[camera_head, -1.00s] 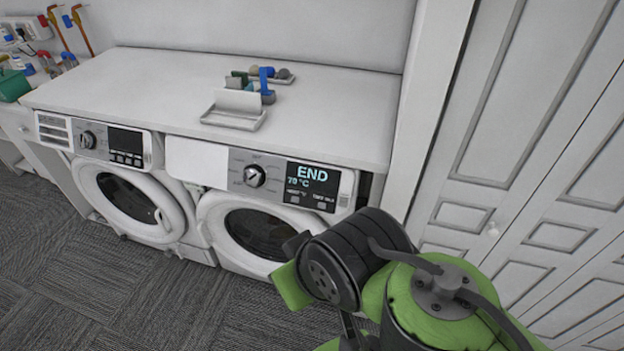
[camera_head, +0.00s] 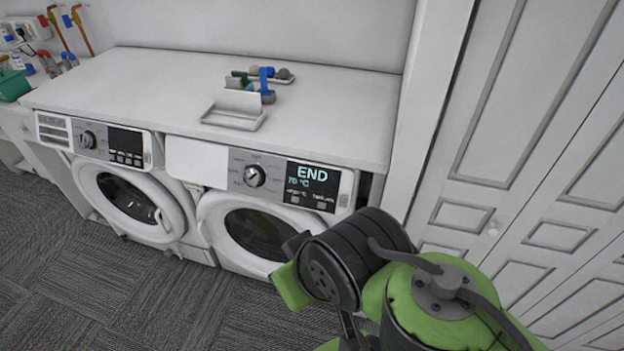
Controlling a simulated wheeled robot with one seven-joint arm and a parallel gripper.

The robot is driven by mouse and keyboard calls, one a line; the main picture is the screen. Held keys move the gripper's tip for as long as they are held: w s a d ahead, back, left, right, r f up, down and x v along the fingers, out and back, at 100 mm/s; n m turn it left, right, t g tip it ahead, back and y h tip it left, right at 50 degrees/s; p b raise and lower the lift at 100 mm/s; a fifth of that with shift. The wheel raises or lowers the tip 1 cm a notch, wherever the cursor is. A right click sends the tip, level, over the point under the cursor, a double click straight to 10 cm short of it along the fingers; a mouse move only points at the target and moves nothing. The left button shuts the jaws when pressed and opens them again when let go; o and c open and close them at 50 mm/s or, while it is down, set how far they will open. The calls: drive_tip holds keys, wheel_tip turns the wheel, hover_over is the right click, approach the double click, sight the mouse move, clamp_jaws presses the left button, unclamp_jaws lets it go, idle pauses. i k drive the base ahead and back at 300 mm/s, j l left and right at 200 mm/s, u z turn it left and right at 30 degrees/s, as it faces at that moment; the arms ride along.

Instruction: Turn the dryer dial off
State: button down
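Two white front-loading machines stand side by side under a white counter. The right machine (camera_head: 212,212) has a round silver dial (camera_head: 254,176) on its grey panel. A lit display (camera_head: 313,185) right of the dial reads "END" and "70 °C". The left machine (camera_head: 172,232) has its own dial (camera_head: 88,140) and a dark display. My green and black arm fills the lower right of the view, in front of the right machine's lower right side. My gripper cannot be made out; the arm's end is hidden or out of frame. Nothing is seen touching the dial.
The white counter (camera_head: 330,110) above the machines carries a white tray (camera_head: 236,119) and small dumbbell-like objects (camera_head: 266,88). White panelled doors (camera_head: 480,200) stand at the right. Grey carpet tile (camera_head: 70,290) lies clear in front of the left machine.

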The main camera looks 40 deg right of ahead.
sight(252, 177)
drive_tip(key=i+u, duration=0.1)
drive_tip(key=u, duration=0.7)
drive_tip(key=i+u, duration=0.15)
drive_tip(key=u, duration=0.25)
drive_tip(key=i+u, duration=0.1)
drive_tip(key=u, duration=0.35)
drive_tip(key=l+u, duration=0.15)
drive_tip(key=u, duration=0.25)
